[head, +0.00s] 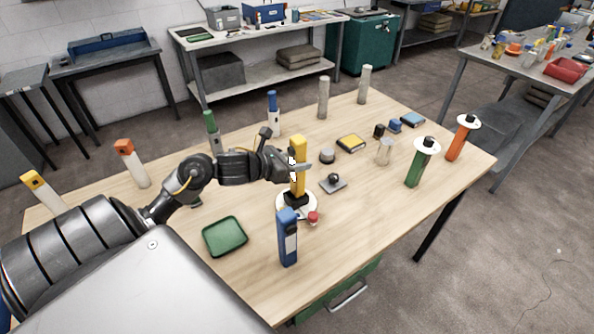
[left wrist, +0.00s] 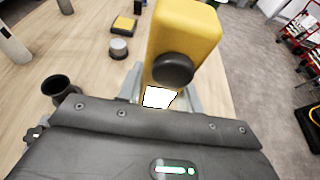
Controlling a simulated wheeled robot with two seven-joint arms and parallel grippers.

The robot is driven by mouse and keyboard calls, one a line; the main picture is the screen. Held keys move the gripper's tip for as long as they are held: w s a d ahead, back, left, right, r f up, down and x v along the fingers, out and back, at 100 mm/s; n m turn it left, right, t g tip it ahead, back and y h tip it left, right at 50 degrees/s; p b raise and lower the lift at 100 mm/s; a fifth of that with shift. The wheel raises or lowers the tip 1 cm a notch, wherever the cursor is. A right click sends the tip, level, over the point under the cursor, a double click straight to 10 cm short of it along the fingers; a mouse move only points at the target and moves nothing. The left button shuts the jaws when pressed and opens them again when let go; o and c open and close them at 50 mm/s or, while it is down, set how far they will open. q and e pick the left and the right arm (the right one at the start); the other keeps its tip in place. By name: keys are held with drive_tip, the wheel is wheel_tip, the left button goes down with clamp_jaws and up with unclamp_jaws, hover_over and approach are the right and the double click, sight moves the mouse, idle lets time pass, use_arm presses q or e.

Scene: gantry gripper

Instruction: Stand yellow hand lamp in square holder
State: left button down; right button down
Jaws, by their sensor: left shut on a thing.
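The yellow hand lamp (head: 298,153) stands upright near the middle of the table, and it also shows in the left wrist view (left wrist: 185,35) with a round black knob on its side. My left gripper (head: 294,169) is shut on the lamp's body, its fingers reaching in from the left. The lamp's lower end is at a black square holder (head: 296,199) on a round white base (head: 282,207). I cannot tell whether the lamp is seated in it or just above it. My right gripper is not in view.
A blue lamp (head: 287,240) stands close in front of the white base, beside a small red-topped item (head: 313,218). A green tray (head: 225,237) lies to the left. A grey plate with a knob (head: 333,184) lies to the right. Green (head: 416,168) and orange (head: 459,140) pieces stand farther right.

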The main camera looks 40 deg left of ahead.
use_arm(q)
drive_tip(key=f, duration=0.2)
drive_tip(key=shift+s+d+f, duration=0.3)
drive_tip(key=shift+s+d, duration=0.05)
drive_tip(key=c, duration=1.3)
unclamp_jaws()
drive_tip(key=shift+f, duration=0.1)
drive_tip(key=o, duration=0.4)
drive_tip(key=shift+w+a+f, duration=0.2)
drive_tip(key=shift+w+a, duration=0.25)
drive_tip(key=shift+r+b+v, duration=0.15)
drive_tip(key=shift+b+v, duration=0.2)
drive_tip(key=shift+v, duration=1.7)
drive_tip(key=shift+r+b+v, duration=0.2)
drive_tip(key=shift+b+v, duration=0.2)
drive_tip(key=shift+v, duration=1.7)
drive_tip(key=shift+r+b+v, duration=0.15)
drive_tip(key=shift+b+v, duration=0.2)
drive_tip(key=shift+v, duration=1.7)
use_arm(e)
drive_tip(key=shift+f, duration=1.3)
use_arm(q)
drive_tip(key=shift+w+d, duration=0.1)
drive_tip(key=shift+w, duration=0.05)
